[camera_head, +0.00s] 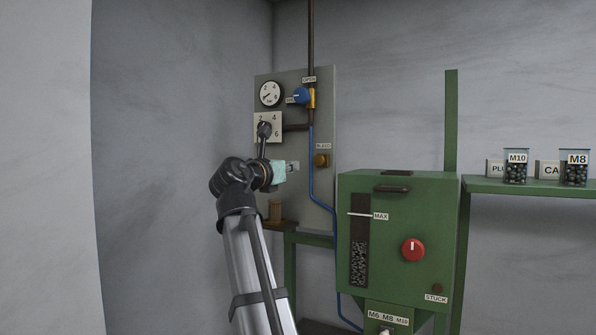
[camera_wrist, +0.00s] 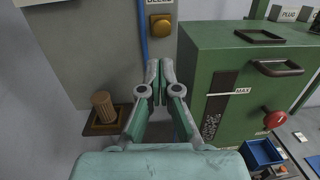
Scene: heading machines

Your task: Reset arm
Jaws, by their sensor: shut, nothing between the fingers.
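My gripper (camera_wrist: 160,90) is shut and empty in the wrist view, its fingertips together in front of the grey panel, to the left of the green machine. In the head view my gripper (camera_head: 293,166) is small and turned toward the panel, in front of its lower left part. The arm rises from the bottom of the head view and bends at the wrist. I cannot tell whether the fingertips touch the panel, but they appear apart from it in the wrist view.
The grey panel (camera_head: 325,185) carries a gauge (camera_head: 270,94), a blue valve handle (camera_head: 301,96) and an amber button (camera_head: 321,160). The green machine (camera_head: 420,205) with a red knob (camera_head: 413,250) stands to the right. A brown cylinder (camera_wrist: 103,106) sits on a small shelf. A blue bin (camera_wrist: 262,154) is low right.

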